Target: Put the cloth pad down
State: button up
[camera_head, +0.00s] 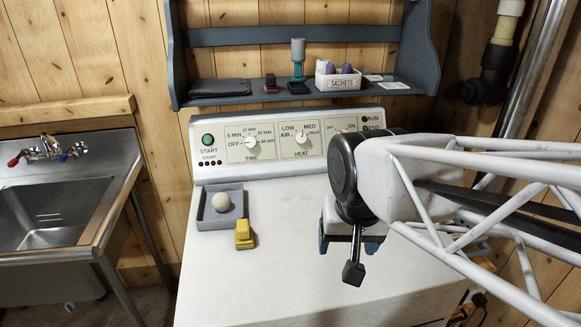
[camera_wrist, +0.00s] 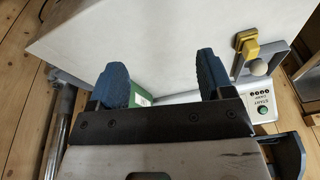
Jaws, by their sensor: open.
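A dark grey folded cloth pad (camera_head: 219,87) lies flat on the left end of the blue-grey wall shelf (camera_head: 393,93). My gripper (camera_head: 348,243) is over the right part of the white machine top (camera_head: 285,270), well below and to the right of the pad. In the wrist view, its two blue fingers (camera_wrist: 160,78) stand wide apart with only the white top showing between their tips. Nothing is held. A green thing (camera_wrist: 142,99) shows beside the left finger, partly hidden by the gripper. The pad does not show in the wrist view.
A grey tray (camera_head: 206,217) with a pale ball (camera_head: 221,202) and a yellow block (camera_head: 244,235) sit on the machine's left side. The shelf also holds a sachets box (camera_head: 338,81), a teal-based bottle (camera_head: 298,60) and small dark items. A sink (camera_head: 60,215) stands left.

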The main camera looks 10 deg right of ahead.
jog(key=shift+s+d+f+n, duration=0.2)
jog(key=shift+s+n, duration=0.15)
jog(key=shift+s, duration=0.15)
jog(key=shift+s+d+f+n, duration=0.1)
jog(key=shift+s+d+n, duration=0.15)
jog(key=shift+s, duration=0.25)
jog(key=shift+s+d+f+n, duration=0.15)
jog(key=shift+s+n, duration=0.25)
jog(key=shift+s, duration=0.1)
jog(key=shift+c, duration=1.2)
jog(key=m+g, duration=0.2)
jog(key=m, duration=1.6)
send_over(241, 224)
notch_tip(241, 224, down, 6)
jog(key=shift+r, duration=0.1)
